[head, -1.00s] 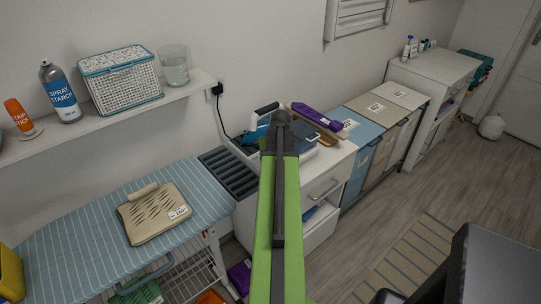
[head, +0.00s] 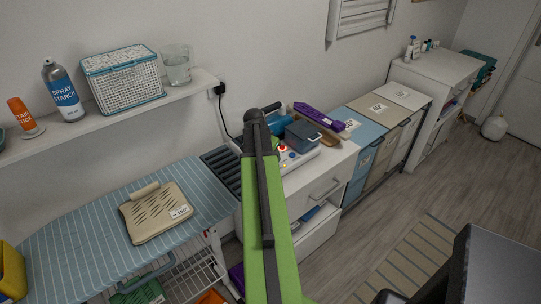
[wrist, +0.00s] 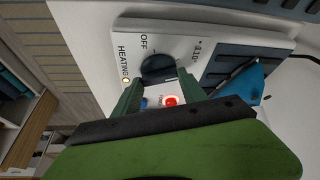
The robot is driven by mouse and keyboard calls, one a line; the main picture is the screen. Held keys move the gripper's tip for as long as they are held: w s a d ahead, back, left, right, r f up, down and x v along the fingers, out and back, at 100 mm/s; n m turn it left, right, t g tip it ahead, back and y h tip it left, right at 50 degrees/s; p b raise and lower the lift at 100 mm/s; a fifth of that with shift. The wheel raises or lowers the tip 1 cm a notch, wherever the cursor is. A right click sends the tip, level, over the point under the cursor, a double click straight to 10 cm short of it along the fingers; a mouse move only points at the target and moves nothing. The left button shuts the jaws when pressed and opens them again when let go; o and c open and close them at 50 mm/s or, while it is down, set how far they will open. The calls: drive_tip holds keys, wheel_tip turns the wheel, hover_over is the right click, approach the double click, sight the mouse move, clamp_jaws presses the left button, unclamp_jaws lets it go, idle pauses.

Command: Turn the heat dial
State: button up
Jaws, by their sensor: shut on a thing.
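The heat dial (wrist: 158,68) is a dark round knob on the white panel (wrist: 188,46) of the ironing station, between the printed OFF and a temperature mark. My gripper (wrist: 160,77) is shut on the dial, one green finger on each side of it. A lit red button (wrist: 170,101), a blue button (wrist: 143,103) and a small light (wrist: 125,80) by the word HEATING show near the fingers. In the head view the white station (head: 300,157) stands on the drawer cabinet; my arm hides the gripper and dial.
A blue thing (wrist: 240,82) lies beside the panel in the wrist view. A purple object (head: 318,115) lies behind the station. The striped ironing board (head: 90,230) is at left, the shelf (head: 110,118) above it. Several lidded bins (head: 368,133) stand to the right.

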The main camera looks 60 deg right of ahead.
drive_tip(key=m, duration=0.2)
drive_tip(key=m+g, duration=0.2)
drive_tip(key=m, duration=0.1)
drive_tip(key=shift+w+d+m+y, duration=0.15)
drive_tip(key=shift+w+m+y, duration=0.15)
drive_tip(key=shift+m+g+y, duration=0.6)
drive_tip(key=shift+m+g, duration=0.1)
drive_tip(key=shift+m, duration=1.6)
drive_tip(key=o, duration=1.4)
drive_tip(key=shift+c, duration=0.2)
drive_tip(key=shift+r, duration=0.1)
drive_tip(key=p+v, duration=1.1)
drive_tip(key=shift+w+r, duration=0.25)
drive_tip(key=shift+r, duration=0.1)
